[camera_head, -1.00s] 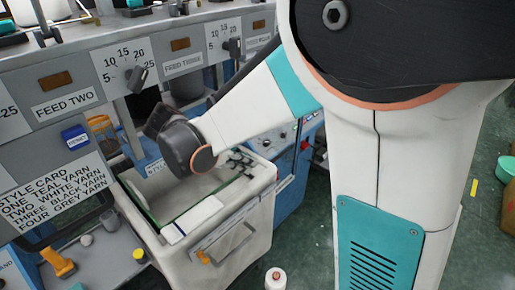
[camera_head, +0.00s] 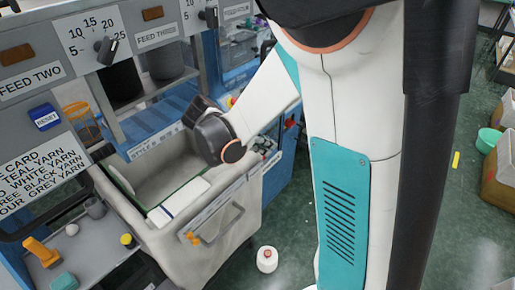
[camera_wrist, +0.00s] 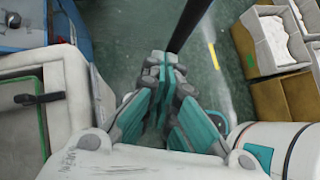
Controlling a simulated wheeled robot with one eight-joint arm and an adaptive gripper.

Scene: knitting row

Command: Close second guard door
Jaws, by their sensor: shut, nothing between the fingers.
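My gripper (camera_wrist: 165,98) shows in the wrist view with its teal fingers together and nothing between them, above the green floor. In the head view my dark wrist is over the right part of a cream open-topped housing (camera_head: 225,250), and the fingers are hidden. The housing has a green-edged opening, a bar handle (camera_head: 217,224) and orange latch parts on its front. It also shows at the left of the wrist view (camera_wrist: 72,85), apart from the fingers. I cannot tell which part is the second guard door.
A grey panel labelled FEED TWO (camera_head: 30,82) stands behind and left. A blue reset button (camera_head: 44,117) is on it. A white spool (camera_head: 267,259) stands on the floor in front. Cardboard boxes (camera_wrist: 255,45) stand at the right of the wrist view. Floor between is clear.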

